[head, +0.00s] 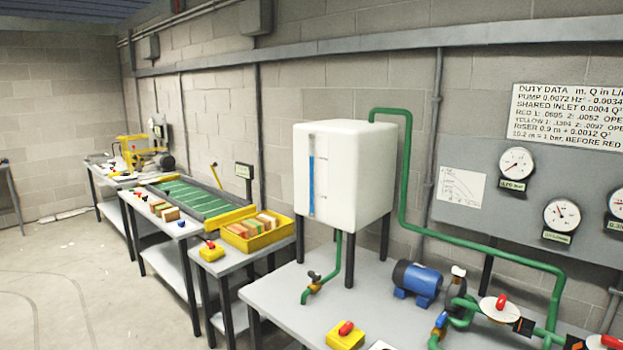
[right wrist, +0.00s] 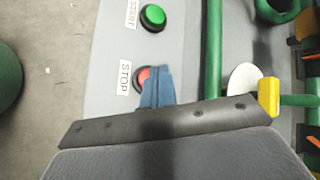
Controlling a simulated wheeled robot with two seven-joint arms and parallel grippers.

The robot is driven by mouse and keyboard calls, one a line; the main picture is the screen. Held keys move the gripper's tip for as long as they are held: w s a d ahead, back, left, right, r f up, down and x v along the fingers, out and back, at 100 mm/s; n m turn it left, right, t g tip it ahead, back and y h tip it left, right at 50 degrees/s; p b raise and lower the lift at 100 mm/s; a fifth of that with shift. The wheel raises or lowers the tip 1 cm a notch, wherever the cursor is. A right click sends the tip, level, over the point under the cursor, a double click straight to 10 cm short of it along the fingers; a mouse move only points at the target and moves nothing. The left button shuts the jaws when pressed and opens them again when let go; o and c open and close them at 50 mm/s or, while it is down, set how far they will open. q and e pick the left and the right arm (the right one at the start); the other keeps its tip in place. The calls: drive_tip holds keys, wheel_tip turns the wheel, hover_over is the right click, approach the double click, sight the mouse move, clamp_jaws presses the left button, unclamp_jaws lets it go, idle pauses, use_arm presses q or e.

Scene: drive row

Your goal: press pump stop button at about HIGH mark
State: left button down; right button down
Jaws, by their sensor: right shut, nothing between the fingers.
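In the right wrist view, the red stop button (right wrist: 140,76) sits beside a white STOP label (right wrist: 124,78) on a light grey surface. My right gripper (right wrist: 156,72) is shut and empty. Its blue fingertips cover the right part of the button; whether they touch it I cannot tell. The green start button (right wrist: 153,17) lies above it, beside a START label. In the head view, the white tank (head: 355,185) has a sight gauge (head: 312,172) with blue liquid over most of its height. The gauge's marks are too small to read. Neither gripper shows in the head view.
A blue pump (head: 417,281) and green pipes (head: 404,180) stand on the grey bench. A yellow box with a red knob (head: 345,338) is at the bench's front. In the right wrist view, a vertical green pipe (right wrist: 214,50) runs close right of my fingers.

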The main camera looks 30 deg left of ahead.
drive_tip(key=shift+r+p, duration=0.55)
drive_tip(key=shift+r, duration=2.05)
